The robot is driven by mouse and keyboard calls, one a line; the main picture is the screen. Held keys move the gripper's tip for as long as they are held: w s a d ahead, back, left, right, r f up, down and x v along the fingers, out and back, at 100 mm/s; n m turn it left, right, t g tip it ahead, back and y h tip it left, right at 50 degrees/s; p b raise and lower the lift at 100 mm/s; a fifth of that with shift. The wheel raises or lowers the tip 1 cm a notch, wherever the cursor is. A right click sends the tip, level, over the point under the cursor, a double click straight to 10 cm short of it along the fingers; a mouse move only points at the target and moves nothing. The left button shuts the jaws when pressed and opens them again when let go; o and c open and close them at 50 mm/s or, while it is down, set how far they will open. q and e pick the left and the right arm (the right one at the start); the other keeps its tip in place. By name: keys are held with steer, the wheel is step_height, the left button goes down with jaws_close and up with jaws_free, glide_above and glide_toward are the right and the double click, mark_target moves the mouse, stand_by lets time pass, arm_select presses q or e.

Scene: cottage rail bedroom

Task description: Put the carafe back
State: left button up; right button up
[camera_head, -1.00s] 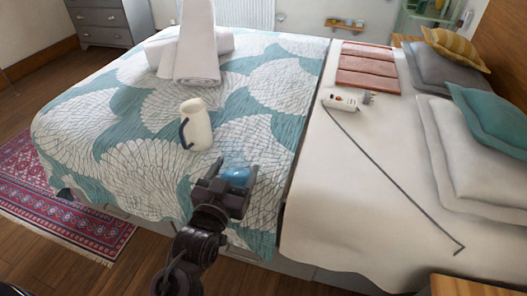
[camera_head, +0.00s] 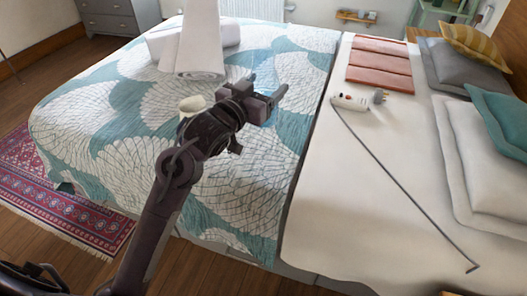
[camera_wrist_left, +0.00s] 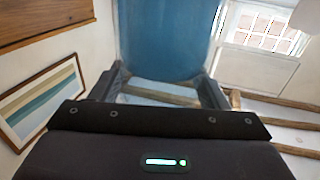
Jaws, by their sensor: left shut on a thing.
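My left gripper (camera_head: 266,96) is shut on a blue, see-through vessel that I take to be the carafe (camera_head: 258,111), over the patterned bed. In the head view the gripper hides most of the carafe. In the left wrist view the carafe (camera_wrist_left: 165,35) shows as a large blue rounded body between the two fingers; its top is cut off. My right gripper is not in view.
White rolled towels (camera_head: 198,55) are at the bed's far left. On the white bedding to the right lie a folded reddish cloth (camera_head: 380,63), a white power strip (camera_head: 354,102) with a dark cord, and pillows (camera_head: 485,150). A small wall shelf (camera_head: 356,17) is at the back.

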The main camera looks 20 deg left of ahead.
arm_select(q)
step_height(320, 180, down, 17)
steer(key=b, duration=0.2)
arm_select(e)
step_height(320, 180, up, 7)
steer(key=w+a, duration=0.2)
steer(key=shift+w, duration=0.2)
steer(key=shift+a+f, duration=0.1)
arm_select(q)
steer(key=o, duration=1.5)
steer(key=shift+f, duration=0.15)
steer(key=shift+o, duration=0.2)
steer(key=v, duration=1.2)
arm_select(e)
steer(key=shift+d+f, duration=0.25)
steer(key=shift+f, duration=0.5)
